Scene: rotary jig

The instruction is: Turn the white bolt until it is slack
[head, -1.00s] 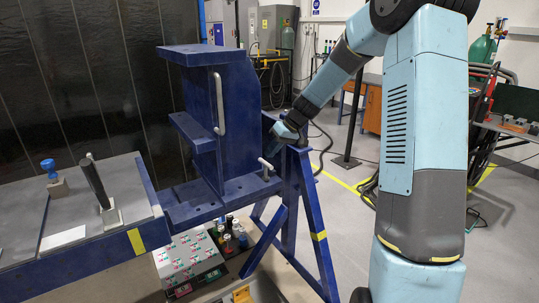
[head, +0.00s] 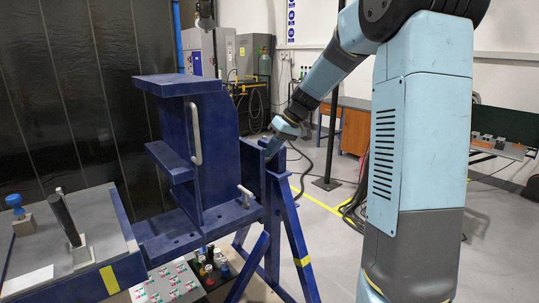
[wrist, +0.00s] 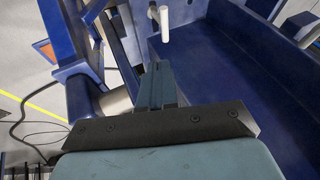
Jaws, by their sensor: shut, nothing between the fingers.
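A pale, short-handled bolt (head: 245,191) stands at the right edge of the blue jig's (head: 182,85) lower plate, near the stand. A white rod that looks like the same bolt shows in the wrist view (wrist: 164,24), just beyond my fingertips. My gripper (head: 270,151) points down beside the top of the blue stand, above and to the right of the bolt in the head view. In the wrist view my gripper (wrist: 158,68) has its fingers together, empty, and apart from the white rod. The bolt's seat is not clear.
The blue stand (head: 293,235) rises close under my gripper. A grey curved handle (head: 195,135) is fixed on the jig. A grey table (head: 100,235) with a blue-knobbed piece (head: 17,205) is at left. A button panel (head: 165,285) lies below. Open floor is at right.

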